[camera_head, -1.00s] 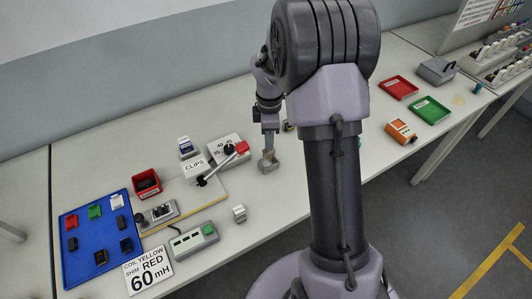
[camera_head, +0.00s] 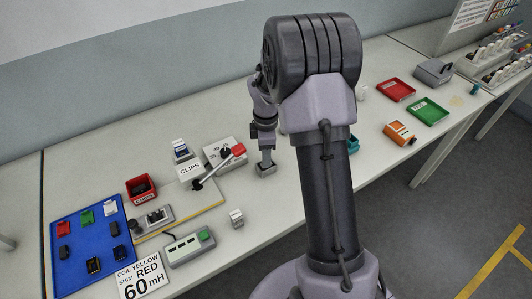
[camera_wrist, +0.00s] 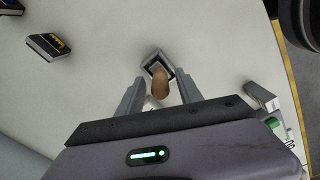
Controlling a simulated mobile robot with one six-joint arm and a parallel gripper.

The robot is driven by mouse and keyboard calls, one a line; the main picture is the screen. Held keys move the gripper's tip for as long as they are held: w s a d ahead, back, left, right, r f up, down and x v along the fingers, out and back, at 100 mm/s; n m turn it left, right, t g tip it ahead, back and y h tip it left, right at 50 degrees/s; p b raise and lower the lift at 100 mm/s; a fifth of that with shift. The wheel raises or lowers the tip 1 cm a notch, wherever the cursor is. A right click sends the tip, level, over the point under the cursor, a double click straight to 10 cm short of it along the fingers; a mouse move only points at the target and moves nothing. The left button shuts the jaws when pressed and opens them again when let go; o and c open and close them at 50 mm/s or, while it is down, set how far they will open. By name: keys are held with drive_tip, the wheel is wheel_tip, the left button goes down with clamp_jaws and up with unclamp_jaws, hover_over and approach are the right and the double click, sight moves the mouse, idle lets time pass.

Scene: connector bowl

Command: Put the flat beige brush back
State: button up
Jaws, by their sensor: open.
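My gripper (camera_head: 266,152) points down over the table, above a small grey square holder (camera_head: 265,170). In the wrist view my gripper (camera_wrist: 158,82) is open, with one finger on each side of a tan-brown rounded end (camera_wrist: 160,83). This looks like the top of the brush's handle, standing at the grey holder (camera_wrist: 151,56). No finger clearly touches it. The brush's flat part is hidden, so I cannot tell how deep it sits. The brush itself cannot be made out in the head view.
Left of my gripper are a dial box with a red-tipped lever (camera_head: 238,150), a CLIPS label (camera_head: 190,170) and a red bin (camera_head: 141,188). A small grey block (camera_head: 236,217) lies nearer the front. A blue tray (camera_head: 75,272) is farther left. My arm hides part of the table.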

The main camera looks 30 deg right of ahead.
drive_tip(key=s+a+r+m+t+p, duration=0.1)
drive_tip(key=a+r+p, duration=0.1)
drive_tip(key=r, duration=0.7)
drive_tip(key=s+a+r+m+p, duration=0.1)
drive_tip(key=a+r+m+p, duration=0.1)
drive_tip(key=r, duration=0.7)
drive_tip(key=s+a+r+m+t, duration=0.2)
drive_tip(key=s+a+r+m, duration=0.4)
drive_tip(key=s+a+r, duration=0.25)
drive_tip(key=s+a+m+t+y, duration=0.1)
drive_tip(key=s+a+m, duration=0.1)
drive_tip(key=s+m, duration=0.2)
drive_tip(key=s+a+r+m+t+y, duration=0.1)
drive_tip(key=s+a+m, duration=0.2)
drive_tip(key=s, duration=0.5)
drive_tip(key=shift+s+a+m+t, duration=0.25)
drive_tip(key=shift+s+m+t, duration=0.15)
drive_tip(key=shift+m, duration=0.3)
wheel_tip(320, 180, down, 8)
drive_tip(key=b, duration=0.7)
drive_tip(key=shift+r+b, duration=0.2)
drive_tip(key=shift+b, duration=0.1)
